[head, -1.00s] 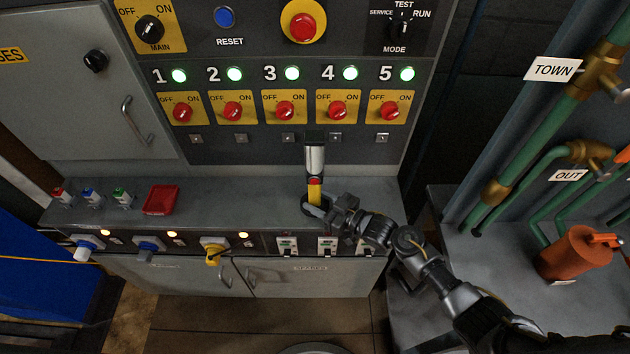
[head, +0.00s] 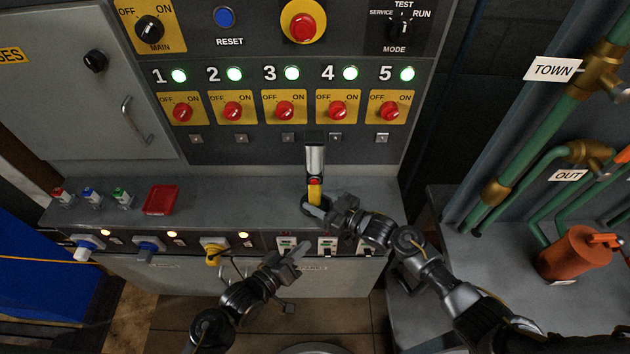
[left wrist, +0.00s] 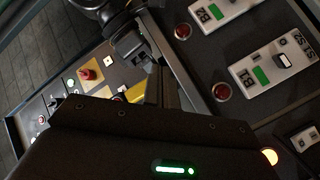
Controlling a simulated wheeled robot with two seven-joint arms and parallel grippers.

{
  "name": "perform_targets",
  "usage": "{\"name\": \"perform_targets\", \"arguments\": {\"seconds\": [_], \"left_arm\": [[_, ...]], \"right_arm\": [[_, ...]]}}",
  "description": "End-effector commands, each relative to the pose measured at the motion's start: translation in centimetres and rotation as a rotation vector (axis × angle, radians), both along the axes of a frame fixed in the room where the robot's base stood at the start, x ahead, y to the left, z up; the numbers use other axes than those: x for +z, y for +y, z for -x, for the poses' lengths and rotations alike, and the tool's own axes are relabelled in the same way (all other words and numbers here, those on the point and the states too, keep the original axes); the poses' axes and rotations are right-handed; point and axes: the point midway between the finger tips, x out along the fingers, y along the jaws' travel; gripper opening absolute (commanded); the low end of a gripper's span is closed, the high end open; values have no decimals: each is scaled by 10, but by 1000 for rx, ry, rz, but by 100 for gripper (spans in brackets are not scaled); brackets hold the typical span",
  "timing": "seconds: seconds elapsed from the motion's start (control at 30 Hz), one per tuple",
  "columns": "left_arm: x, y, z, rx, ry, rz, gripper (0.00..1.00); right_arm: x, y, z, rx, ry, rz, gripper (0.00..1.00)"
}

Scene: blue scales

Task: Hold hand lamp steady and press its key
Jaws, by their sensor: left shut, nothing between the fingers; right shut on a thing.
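The hand lamp (head: 315,170) stands roughly upright over the grey ledge, with a silver-white head, a dark top, a red key (head: 314,182) and a yellow handle. My right gripper (head: 314,206) is shut on the yellow handle low down. My left gripper (head: 303,248) is shut and empty, below and slightly left of the lamp, in front of the ledge's front edge and apart from the lamp. In the left wrist view, a small yellow patch (left wrist: 134,92) shows beside my left fingers; it may be the lamp handle, partly hidden.
Behind the lamp is the panel with red knobs and lit green lamps. An orange container (head: 575,253) stands far right.

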Motion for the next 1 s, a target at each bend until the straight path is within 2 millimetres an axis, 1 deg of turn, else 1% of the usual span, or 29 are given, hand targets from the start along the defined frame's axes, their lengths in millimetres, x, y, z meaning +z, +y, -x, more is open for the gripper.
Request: {"name": "perform_targets", "arguments": {"seconds": [0.03,0.1,0.2,0.3,0.37,0.5,0.63,0.73,0.87,1.0], "left_arm": [[24,-5,-1,-11,-33,37,0],[52,-11,-1,-28,-67,85,0],[85,-17,2,-52,-108,138,0],[108,-21,6,-70,-135,175,0],[117,-23,8,-77,-146,190,0],[127,-24,10,-85,-158,206,0],[128,-24,9,-87,-159,207,0],[127,-24,4,-86,-159,207,0],[128,-24,-9,-85,-160,206,0],[127,-24,-29,-86,-159,204,0]], "right_arm": [[0,0,0,0,1,1,30],[0,0,0,0,1,1,30],[0,0,0,-1,0,1,30],[0,0,0,0,1,1,30],[0,0,0,0,1,1,30],[0,0,0,0,1,1,30],[0,0,0,0,1,1,30],[0,0,0,0,1,1,30],[0,0,0,0,1,1,30],[0,0,0,0,1,1,30]]}}
